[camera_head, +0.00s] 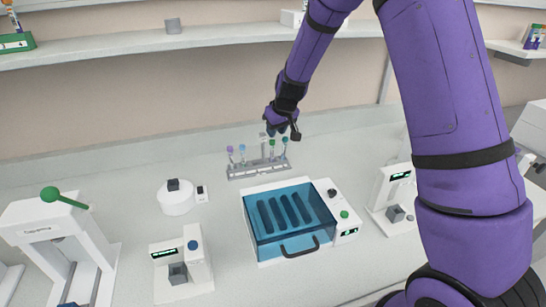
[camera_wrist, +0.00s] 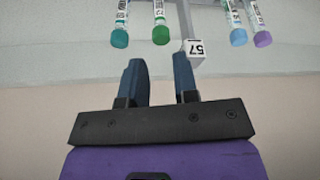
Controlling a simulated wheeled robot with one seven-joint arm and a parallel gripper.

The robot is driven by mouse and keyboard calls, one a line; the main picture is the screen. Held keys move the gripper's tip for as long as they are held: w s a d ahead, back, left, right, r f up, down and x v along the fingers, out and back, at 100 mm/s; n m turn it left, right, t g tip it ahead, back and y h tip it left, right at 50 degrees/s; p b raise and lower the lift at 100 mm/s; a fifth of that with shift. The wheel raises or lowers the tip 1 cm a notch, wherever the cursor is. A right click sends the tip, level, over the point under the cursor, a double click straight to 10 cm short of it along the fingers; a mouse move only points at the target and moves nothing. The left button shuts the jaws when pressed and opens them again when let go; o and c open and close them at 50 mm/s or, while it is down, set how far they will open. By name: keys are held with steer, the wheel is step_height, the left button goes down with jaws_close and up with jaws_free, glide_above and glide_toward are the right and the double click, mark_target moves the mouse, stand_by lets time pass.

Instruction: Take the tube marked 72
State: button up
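A grey rack (camera_head: 258,171) stands at the back of the bench and holds upright tubes. In the head view these are a purple-capped tube (camera_head: 230,150), a blue-capped tube (camera_head: 242,148), a green-capped tube (camera_head: 272,143) and a teal-capped tube (camera_head: 285,141). In the wrist view the caps are teal (camera_wrist: 120,38), green (camera_wrist: 160,35), blue (camera_wrist: 238,37) and purple (camera_wrist: 263,39). Tube labels show there, but I cannot read a 72. My gripper (camera_head: 281,132) is above the rack's right part. Its fingers (camera_wrist: 159,65) are apart with nothing between them.
A blue-lidded device (camera_head: 292,215) stands in front of the rack. White instruments (camera_head: 180,265) stand left and right. A shelf (camera_head: 130,45) runs behind.

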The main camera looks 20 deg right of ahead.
mark_target(272, 141)
steer(key=shift+s+x, duration=0.2)
steer(key=shift+x, duration=2.9)
steer(key=shift+a, duration=0.2)
steer(key=c, duration=0.4)
steer(key=shift+c, duration=0.2)
steer(key=shift+r, duration=0.1)
steer(key=shift+s+r, duration=0.15)
steer(key=shift+r, duration=0.4)
step_height(272, 141, up, 11)
steer(key=s, duration=1.9)
steer(key=shift+s+f, duration=0.35)
steer(key=shift+f, duration=0.05)
